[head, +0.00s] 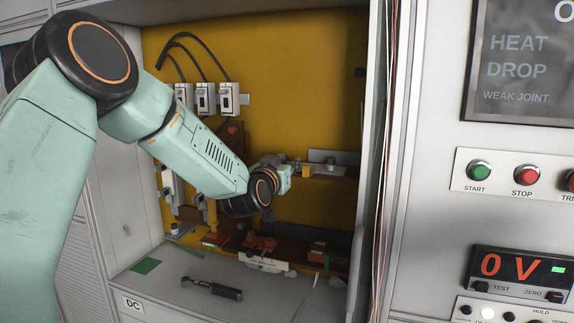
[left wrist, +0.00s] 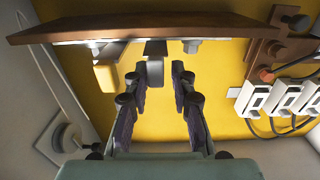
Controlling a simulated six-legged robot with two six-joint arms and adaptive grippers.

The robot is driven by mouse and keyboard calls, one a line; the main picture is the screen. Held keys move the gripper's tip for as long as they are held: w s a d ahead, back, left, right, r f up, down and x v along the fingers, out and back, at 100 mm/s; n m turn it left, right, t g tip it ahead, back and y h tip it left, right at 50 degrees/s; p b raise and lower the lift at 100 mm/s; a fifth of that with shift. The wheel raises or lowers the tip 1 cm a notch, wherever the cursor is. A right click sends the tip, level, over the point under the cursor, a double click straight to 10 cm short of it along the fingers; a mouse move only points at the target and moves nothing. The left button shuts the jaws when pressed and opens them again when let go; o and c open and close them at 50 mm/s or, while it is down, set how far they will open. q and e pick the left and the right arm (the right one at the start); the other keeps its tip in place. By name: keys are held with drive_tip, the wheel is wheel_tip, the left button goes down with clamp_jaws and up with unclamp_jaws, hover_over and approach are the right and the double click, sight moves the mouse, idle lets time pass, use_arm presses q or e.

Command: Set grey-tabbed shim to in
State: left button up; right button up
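A dark grey tab (left wrist: 155,70), which looks like that of the grey-tabbed shim, sticks out from under the brown board (left wrist: 150,28) between the fingertips, nearer the left finger. A yellow tab (left wrist: 107,74) sits just left of that finger; it also shows in the head view (head: 306,171). In the head view the gripper hides the grey tab. My right gripper is not in view.
White switches (head: 205,99) with black cables hang on the yellow back panel (head: 280,60). Brown blocks (head: 262,243) stand low in the cabinet. A dark tool (head: 212,289) and a green card (head: 145,266) lie on the ledge. The display (head: 523,268) at right reads 0 V.

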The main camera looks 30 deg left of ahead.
use_arm(q)
drive_tip(key=shift+s+d, duration=0.1)
drive_tip(key=shift+d+r, duration=0.2)
drive_tip(key=shift+d, duration=0.05)
drive_tip(key=c, duration=0.3)
drive_tip(key=shift+a+f, duration=0.15)
drive_tip(key=shift+a, duration=0.05)
clamp_jaws()
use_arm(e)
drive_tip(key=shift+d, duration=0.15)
use_arm(q)
drive_tip(key=shift+d, duration=0.1)
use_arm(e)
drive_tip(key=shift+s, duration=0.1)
use_arm(q)
drive_tip(key=shift+w, duration=0.5)
drive_tip(key=shift+x, duration=0.9)
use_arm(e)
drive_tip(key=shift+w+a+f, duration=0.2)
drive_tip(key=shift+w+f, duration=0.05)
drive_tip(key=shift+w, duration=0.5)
